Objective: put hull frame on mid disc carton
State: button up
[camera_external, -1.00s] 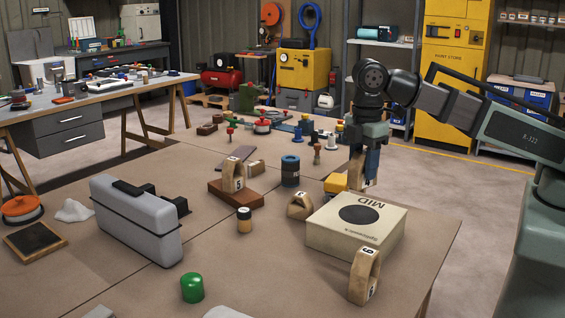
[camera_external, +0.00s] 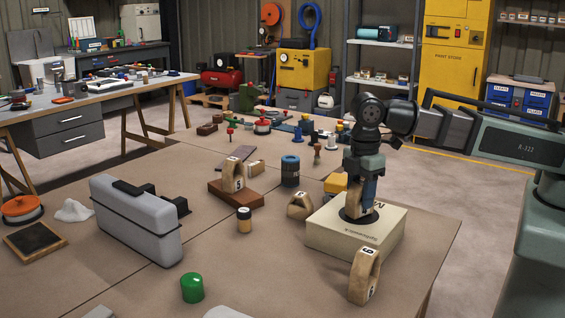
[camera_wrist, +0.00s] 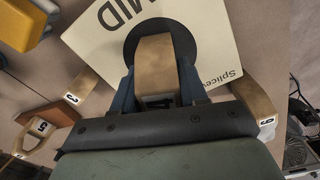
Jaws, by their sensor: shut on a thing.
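The mid disc carton (camera_external: 338,238) is a cream box on the front right of the table. A black disc is printed on its top, and "MID" shows in the wrist view (camera_wrist: 215,35). My gripper (camera_external: 362,192) is shut on a wooden, arched hull frame (camera_external: 355,205) with a white number label. It holds the frame upright over the black disc. In the wrist view the frame (camera_wrist: 153,60) lies between the fingers, within the disc's outline. Its lower end looks at or very near the carton's top; I cannot tell if it touches.
Another numbered frame (camera_external: 366,276) stands right in front of the carton. A low frame (camera_external: 299,206) lies to its left, and one more (camera_external: 233,174) stands on a brown block (camera_external: 236,193). A yellow block (camera_external: 335,183) sits behind the carton. A grey case (camera_external: 138,222) stands left.

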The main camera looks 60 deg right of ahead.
jog(key=shift+f, duration=0.15)
jog(key=o, duration=1.1)
notch_tip(320, 180, up, 12)
jog(key=shift+r, duration=0.15)
jog(key=shift+o, duration=0.6)
